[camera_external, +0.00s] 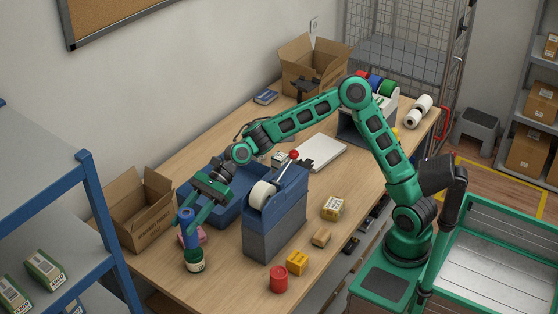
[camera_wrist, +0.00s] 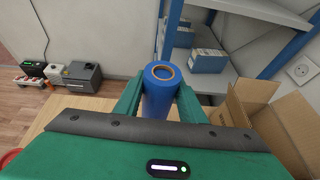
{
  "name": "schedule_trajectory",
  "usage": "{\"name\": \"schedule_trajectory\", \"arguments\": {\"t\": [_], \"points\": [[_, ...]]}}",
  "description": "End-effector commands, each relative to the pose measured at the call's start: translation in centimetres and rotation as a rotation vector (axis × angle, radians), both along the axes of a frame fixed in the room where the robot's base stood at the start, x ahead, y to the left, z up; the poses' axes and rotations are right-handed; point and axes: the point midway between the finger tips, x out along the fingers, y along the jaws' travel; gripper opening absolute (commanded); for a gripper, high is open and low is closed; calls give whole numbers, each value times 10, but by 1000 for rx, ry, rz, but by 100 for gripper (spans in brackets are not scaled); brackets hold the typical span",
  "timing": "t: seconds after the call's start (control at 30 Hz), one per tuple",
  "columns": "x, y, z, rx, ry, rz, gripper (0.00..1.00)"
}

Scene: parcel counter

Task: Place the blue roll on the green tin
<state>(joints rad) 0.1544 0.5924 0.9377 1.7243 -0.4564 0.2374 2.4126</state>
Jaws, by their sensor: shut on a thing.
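The blue roll (camera_external: 186,216) is upright between the fingers of my gripper (camera_external: 190,226), at the near left end of the counter. In the wrist view the blue roll (camera_wrist: 159,101) stands between the two green fingers of my gripper (camera_wrist: 160,100), its tan core ring facing the camera. My gripper is shut on it. The green tin (camera_external: 195,262), with a pale label, stands upright on the counter directly below the roll in the external view. I cannot tell whether the roll's lower end touches the tin. The tin is hidden in the wrist view.
A pink item (camera_external: 200,236) lies just behind the tin. A blue tray (camera_external: 228,216) and a large tape dispenser (camera_external: 274,220) stand to the right. An open cardboard box (camera_external: 136,212) is at the left. A red tin (camera_external: 278,280) and small boxes sit near the front edge.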

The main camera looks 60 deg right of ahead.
Motion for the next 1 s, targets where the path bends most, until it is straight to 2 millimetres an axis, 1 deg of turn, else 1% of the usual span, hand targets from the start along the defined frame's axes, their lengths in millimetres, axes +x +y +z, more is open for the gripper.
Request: {"name": "schedule_trajectory", "arguments": {"t": [0.1,0.23,0.4,0.5,0.83,0.87,0.9,0.93,1.0], "points": [[5,-3,-4,1,0,1,10],[6,-3,-12,0,2,1,10],[5,-3,-35,0,4,3,10],[6,-3,-43,1,0,1,10],[6,-3,-46,1,0,1,10],[6,-3,-46,0,0,0,41],[6,-3,-46,0,0,0,51],[6,-3,-46,0,0,0,55],[6,-3,-46,0,0,0,55]]}}
